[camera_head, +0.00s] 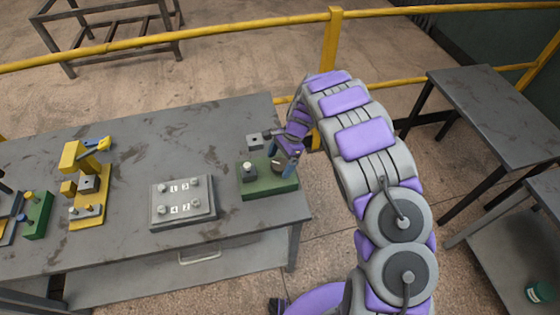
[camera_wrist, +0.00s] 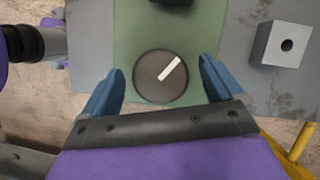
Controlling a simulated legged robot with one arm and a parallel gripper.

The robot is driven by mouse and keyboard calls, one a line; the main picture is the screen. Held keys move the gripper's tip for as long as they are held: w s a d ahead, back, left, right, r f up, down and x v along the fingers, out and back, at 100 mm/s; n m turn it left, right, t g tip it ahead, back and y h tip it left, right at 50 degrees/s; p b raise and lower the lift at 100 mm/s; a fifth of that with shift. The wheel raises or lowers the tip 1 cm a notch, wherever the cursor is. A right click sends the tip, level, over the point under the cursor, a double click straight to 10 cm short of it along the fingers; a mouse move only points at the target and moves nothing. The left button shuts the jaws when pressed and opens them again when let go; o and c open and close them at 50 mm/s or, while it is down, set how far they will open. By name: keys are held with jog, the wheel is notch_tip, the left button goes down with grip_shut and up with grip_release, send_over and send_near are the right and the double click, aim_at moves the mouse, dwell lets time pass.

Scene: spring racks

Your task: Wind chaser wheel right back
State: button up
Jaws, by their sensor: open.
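A round dark wheel with a white bar mark (camera_wrist: 160,77) sits on a green base (camera_head: 262,187) at the right end of the grey table. In the wrist view the white mark slants up to the right. My gripper (camera_head: 287,163) is over the wheel, and in the wrist view its two blue fingers (camera_wrist: 160,88) stand open on either side of the wheel, with gaps between. In the head view the wheel is partly hidden by my gripper. A dark knob (camera_head: 248,170) stands on the left part of the same green base.
A grey block with a hole (camera_head: 258,140) lies just behind the green base. A yellow rail (camera_head: 329,60) runs behind the table.

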jog(key=shift+c, duration=0.4)
jog(key=c, duration=1)
jog(key=shift+o, duration=0.2)
